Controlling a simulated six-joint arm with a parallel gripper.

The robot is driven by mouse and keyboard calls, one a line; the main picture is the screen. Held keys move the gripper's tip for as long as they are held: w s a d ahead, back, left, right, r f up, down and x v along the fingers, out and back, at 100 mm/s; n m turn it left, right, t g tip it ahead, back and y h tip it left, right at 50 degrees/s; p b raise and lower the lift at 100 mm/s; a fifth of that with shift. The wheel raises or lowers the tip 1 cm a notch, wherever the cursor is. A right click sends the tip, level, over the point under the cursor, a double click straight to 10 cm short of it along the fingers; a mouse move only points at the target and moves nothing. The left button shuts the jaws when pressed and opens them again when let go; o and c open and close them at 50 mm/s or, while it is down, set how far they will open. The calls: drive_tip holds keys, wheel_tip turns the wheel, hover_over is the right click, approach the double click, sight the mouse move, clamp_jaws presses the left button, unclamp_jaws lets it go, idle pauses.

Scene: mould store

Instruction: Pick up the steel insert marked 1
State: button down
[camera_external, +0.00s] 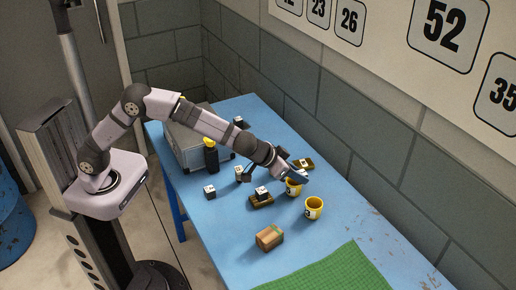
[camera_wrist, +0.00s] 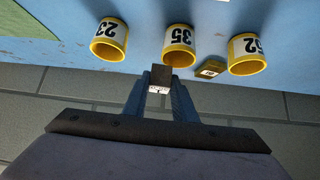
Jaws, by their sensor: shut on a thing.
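My gripper (camera_wrist: 160,88) is shut on a small block, the steel insert (camera_wrist: 159,73), dark with a white marked face. It sits between the fingertips; I cannot read its mark. In the external view my gripper (camera_external: 298,177) is low over the blue table, beside the yellow cups, and the held block cannot be made out.
In the wrist view, yellow cups show labels 23 (camera_wrist: 109,40), 35 (camera_wrist: 179,46) and 52 (camera_wrist: 246,54). A wooden block (camera_external: 269,238) and green mat (camera_external: 335,272) lie toward the front. A grey case (camera_external: 185,146) and black bottle (camera_external: 211,158) stand behind. A wall borders the table.

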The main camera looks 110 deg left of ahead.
drive_tip(key=s+d+b, duration=0.4)
drive_tip(key=s+d, duration=0.4)
drive_tip(key=shift+s+d+b, duration=0.3)
drive_tip(key=shift+s+b, duration=0.05)
drive_tip(key=shift+b, duration=0.05)
drive_tip(key=shift+r, duration=0.1)
